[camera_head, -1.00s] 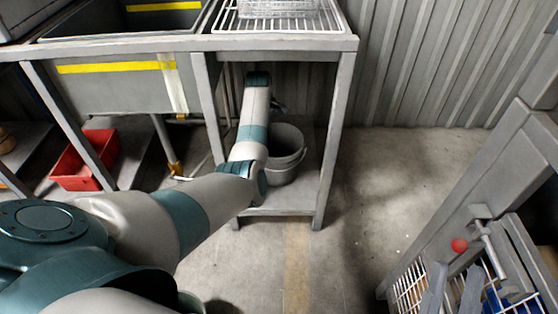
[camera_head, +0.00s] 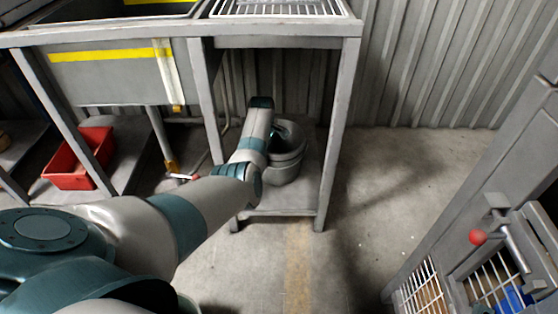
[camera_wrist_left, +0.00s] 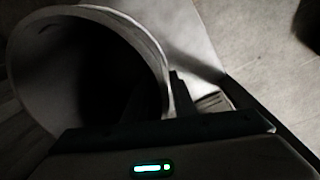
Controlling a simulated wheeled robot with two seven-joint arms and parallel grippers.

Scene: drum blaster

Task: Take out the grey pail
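The grey pail (camera_head: 285,172) stands upright on the low shelf under the metal table, partly behind my left forearm. My left gripper (camera_head: 282,132) is at the pail's upper rim, pointing down. In the left wrist view the pail's round mouth (camera_wrist_left: 152,32) fills the left side. One dark finger of my left gripper (camera_wrist_left: 170,100) shows just outside the rim. The other finger is lost in the dark interior, so I cannot tell whether the fingers are closed on the rim. My right gripper is not in view.
The low shelf (camera_head: 285,212) sits between table legs, with the right leg (camera_head: 332,140) close to the pail. A wire rack (camera_head: 280,8) lies above. A red bin (camera_head: 75,165) is at left. A grey frame with a red knob (camera_head: 477,237) stands at right. The floor between is clear.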

